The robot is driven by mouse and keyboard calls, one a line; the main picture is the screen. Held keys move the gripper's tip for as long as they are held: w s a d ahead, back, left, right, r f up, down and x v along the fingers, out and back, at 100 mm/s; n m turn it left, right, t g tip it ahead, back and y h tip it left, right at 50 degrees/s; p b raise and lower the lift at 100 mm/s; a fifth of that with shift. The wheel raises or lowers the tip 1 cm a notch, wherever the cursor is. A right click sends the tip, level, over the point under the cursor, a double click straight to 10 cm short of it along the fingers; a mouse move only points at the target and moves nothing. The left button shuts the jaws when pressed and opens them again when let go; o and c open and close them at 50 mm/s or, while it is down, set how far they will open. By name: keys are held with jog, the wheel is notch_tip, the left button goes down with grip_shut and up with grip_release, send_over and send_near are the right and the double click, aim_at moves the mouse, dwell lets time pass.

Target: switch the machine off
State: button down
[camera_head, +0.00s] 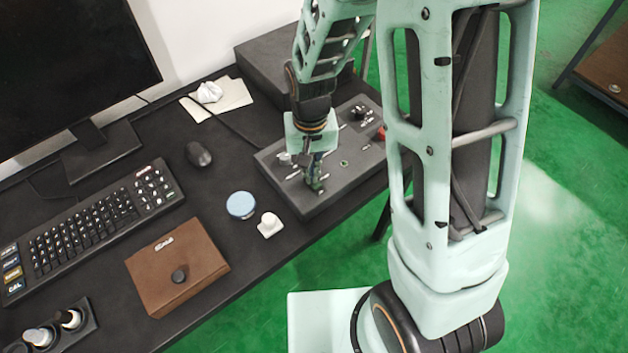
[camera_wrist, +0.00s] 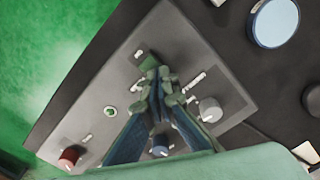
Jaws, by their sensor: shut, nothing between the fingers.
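The machine is a dark grey control panel box (camera_head: 345,188) at the desk's right end, also in the wrist view (camera_wrist: 75,105). Its face carries a red knob (camera_wrist: 70,157), a small round green-ringed part (camera_wrist: 109,111), a grey round knob (camera_wrist: 210,109) and several pale levers or slots. A small dark green square part (camera_wrist: 145,58) lies just beyond my fingertips. My gripper (camera_head: 316,187) points down over the panel's near part; it is shut and empty in the wrist view (camera_wrist: 160,78). Whether the tips touch the panel is unclear. The fingers hide some controls.
A blue disc (camera_head: 241,205) and a small white knobbed piece (camera_head: 270,225) lie left of the panel. A dark box (camera_head: 270,60) stands behind.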

jog(key=shift+r+p, duration=2.6)
jog(key=shift+r, duration=0.9)
